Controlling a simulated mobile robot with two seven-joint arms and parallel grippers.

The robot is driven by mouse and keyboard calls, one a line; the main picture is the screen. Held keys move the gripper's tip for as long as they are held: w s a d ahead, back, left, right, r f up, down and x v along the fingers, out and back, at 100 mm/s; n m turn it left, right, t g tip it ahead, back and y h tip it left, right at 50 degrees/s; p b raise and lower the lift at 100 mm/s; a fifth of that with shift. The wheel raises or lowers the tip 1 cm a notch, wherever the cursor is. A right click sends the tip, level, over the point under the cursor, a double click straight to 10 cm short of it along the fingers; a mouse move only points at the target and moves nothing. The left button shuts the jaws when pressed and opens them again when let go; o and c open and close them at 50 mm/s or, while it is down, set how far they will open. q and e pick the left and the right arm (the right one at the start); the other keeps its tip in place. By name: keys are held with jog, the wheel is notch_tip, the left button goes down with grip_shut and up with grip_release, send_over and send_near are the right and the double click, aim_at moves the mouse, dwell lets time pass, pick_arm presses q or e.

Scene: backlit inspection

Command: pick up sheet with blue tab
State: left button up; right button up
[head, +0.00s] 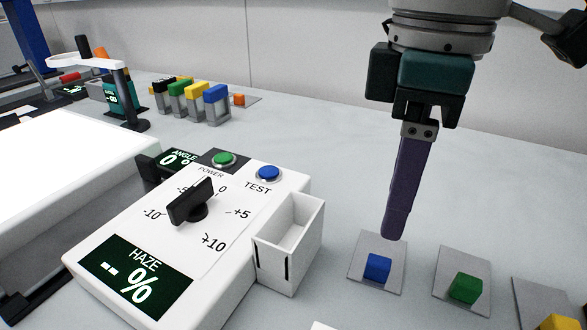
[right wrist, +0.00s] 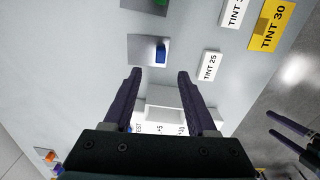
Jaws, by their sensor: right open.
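The sheet with the blue tab (head: 358,263) is a small grey square lying flat on the table, with a blue block-like tab on it. It also shows in the right wrist view (right wrist: 139,46), just beyond the fingertips. My right gripper (head: 394,237) points down above the far edge of this sheet, its purple fingers seen edge-on in the head view. In the right wrist view the fingers (right wrist: 159,75) are apart with nothing between them. My left gripper (right wrist: 271,122) shows at the right edge of the right wrist view, fingers apart and empty.
A sheet with a green tab (head: 447,268) and one with a yellow tab (head: 526,297) lie to the right. A white open box (head: 283,258) and the haze meter (head: 235,207) stand left. Several colored blocks (head: 216,103) stand farther back. The table behind the gripper is clear.

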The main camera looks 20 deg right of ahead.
aim_at(376, 260)
notch_tip(376, 260, down, 4)
jog(key=shift+a+r+b, duration=0.15)
jog(key=shift+r+b, duration=0.05)
jog(key=shift+b, duration=0.1)
notch_tip(376, 260, down, 5)
jog(key=shift+w+f+b, duration=0.1)
jog(key=shift+f+b, duration=0.1)
jog(key=shift+b, duration=0.5)
jog(key=c, duration=0.5)
grip_shut()
